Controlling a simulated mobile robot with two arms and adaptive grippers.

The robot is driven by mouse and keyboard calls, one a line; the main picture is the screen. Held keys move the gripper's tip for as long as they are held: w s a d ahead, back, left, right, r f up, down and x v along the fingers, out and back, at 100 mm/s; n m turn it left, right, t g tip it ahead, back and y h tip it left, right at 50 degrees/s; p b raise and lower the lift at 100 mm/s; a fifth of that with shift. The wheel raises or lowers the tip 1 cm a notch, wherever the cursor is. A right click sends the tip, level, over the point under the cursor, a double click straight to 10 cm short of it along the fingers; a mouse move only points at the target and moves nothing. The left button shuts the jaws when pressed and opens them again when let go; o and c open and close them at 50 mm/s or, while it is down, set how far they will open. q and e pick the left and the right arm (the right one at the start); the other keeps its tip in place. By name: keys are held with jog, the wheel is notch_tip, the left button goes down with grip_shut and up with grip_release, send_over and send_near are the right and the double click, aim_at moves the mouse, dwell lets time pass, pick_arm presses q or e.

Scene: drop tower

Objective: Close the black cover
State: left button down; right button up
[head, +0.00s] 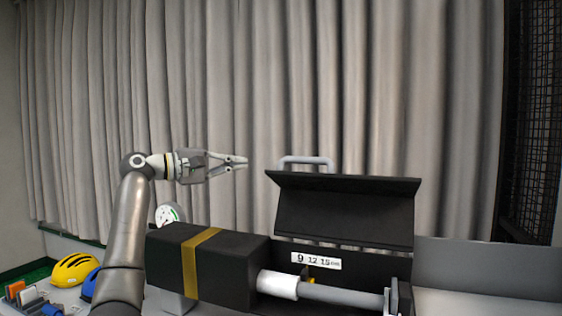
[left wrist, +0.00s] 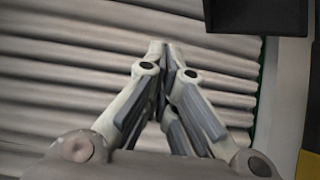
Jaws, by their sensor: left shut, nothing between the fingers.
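The black cover (head: 345,212) stands raised on the black box in the head view, its inner side facing me and its top flap bent forward. A grey handle (head: 306,160) shows behind its upper edge. Below it, the open box (head: 345,271) shows a white label and a grey rod with a white sleeve. My left gripper (head: 246,162) is shut and empty, left of the cover and slightly above its top edge, apart from it. In the left wrist view its fingertips (left wrist: 168,48) meet, and a dark panel (left wrist: 262,14), perhaps the cover, shows at the upper right. My right gripper is not in view.
A black block with a yellow band (head: 203,265) adjoins the box on the left. Yellow (head: 73,270) and blue helmets lie at the lower left, near a round gauge (head: 168,214). A grey trough (head: 490,270) extends right. Grey curtains (head: 380,80) hang behind.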

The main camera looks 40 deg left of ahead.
pick_arm(q)
jog(key=w+d+p, duration=0.5)
jog(key=d+p, duration=0.1)
jog(key=d, duration=0.1)
jog(key=shift+w+r, duration=0.15)
jog(key=shift+w, duration=0.15)
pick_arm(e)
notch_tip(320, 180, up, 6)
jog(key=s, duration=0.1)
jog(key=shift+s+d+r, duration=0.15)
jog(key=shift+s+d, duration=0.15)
pick_arm(q)
jog(key=shift+s, duration=0.1)
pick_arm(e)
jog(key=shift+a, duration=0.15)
